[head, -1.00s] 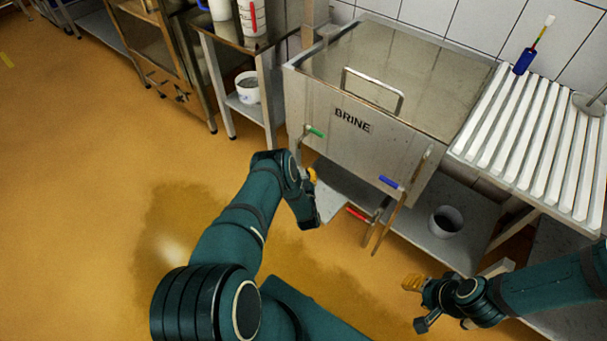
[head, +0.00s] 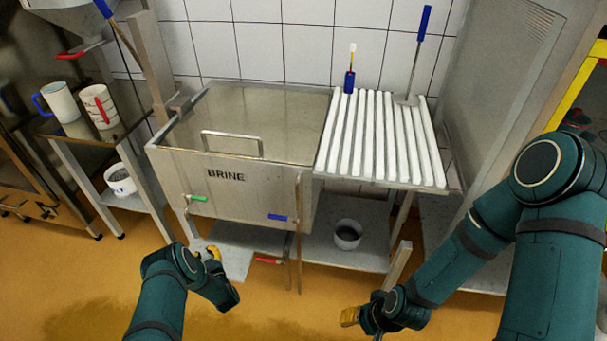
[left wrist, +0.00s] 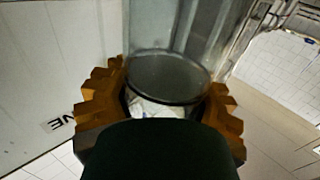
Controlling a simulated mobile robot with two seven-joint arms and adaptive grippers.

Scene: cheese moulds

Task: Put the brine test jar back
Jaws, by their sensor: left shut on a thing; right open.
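My left gripper (head: 213,254) is low in front of the brine tank's left side. In the left wrist view its orange fingers (left wrist: 162,112) are shut on a clear glass jar (left wrist: 170,75), one finger on each side. The jar's far parts run out of the top of that view; in the head view I cannot make the jar out. My right gripper (head: 350,316) is open and empty, low at the bottom of the head view, right of the tank. The steel tank marked BRINE (head: 170,177) stands ahead with its lid (head: 255,112) on.
A white slatted rack (head: 371,150) right of the tank holds a blue-based instrument (head: 349,82) and a blue-handled tool (head: 421,45). White jugs (head: 62,102) stand on the left table. A white pot (head: 347,234) sits on the shelf below. Green (head: 197,198) and blue (head: 278,217) handles stick out in front.

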